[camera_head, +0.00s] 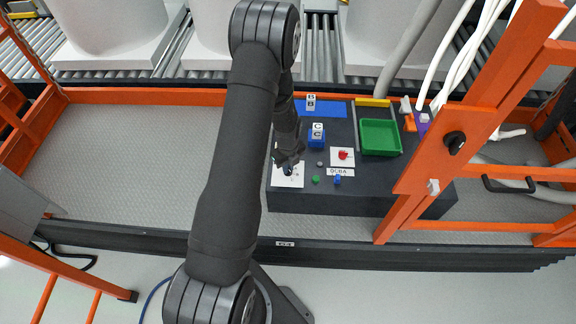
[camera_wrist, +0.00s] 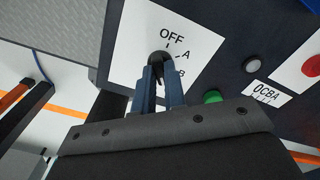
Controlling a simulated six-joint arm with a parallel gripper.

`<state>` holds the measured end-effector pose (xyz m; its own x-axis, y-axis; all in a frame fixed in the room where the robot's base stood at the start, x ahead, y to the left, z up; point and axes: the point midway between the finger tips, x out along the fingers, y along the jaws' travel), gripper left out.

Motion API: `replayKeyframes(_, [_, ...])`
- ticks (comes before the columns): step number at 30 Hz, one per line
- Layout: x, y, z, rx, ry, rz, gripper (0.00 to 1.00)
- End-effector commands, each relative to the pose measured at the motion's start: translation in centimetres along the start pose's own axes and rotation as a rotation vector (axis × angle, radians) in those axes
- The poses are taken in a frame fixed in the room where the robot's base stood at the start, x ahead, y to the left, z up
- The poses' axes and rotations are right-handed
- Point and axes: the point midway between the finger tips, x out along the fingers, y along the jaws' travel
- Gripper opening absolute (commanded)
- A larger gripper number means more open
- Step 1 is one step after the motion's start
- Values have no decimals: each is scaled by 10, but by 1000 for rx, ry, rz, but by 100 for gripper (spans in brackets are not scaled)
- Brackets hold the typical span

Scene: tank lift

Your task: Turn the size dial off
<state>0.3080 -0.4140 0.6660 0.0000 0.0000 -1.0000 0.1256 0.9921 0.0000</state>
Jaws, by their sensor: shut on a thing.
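The size dial (camera_wrist: 157,59) is a dark round knob on a white plate (camera_wrist: 140,35) marked OFF, A and B in the wrist view. In the head view the plate (camera_head: 287,181) lies at the near left of the dark console, and the dial is mostly hidden by my gripper. My gripper (camera_wrist: 159,72) is shut on the dial, with its two blue-grey fingers on either side of the knob. The fingers cover much of the knob, so I cannot tell which mark it points to.
A green button (camera_head: 315,179), a grey button (camera_head: 320,164), a red control (camera_head: 343,155) and a small blue part (camera_head: 337,180) are right of the dial. Lettered blocks (camera_head: 317,137) and a green tray (camera_head: 380,138) sit farther back. An orange frame (camera_head: 470,110) rises at the right.

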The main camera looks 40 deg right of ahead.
Motion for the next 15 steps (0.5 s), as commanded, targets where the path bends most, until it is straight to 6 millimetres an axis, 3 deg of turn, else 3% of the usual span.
replayKeyframes(15, [0, 0, 0, -467, 0, 0, 0])
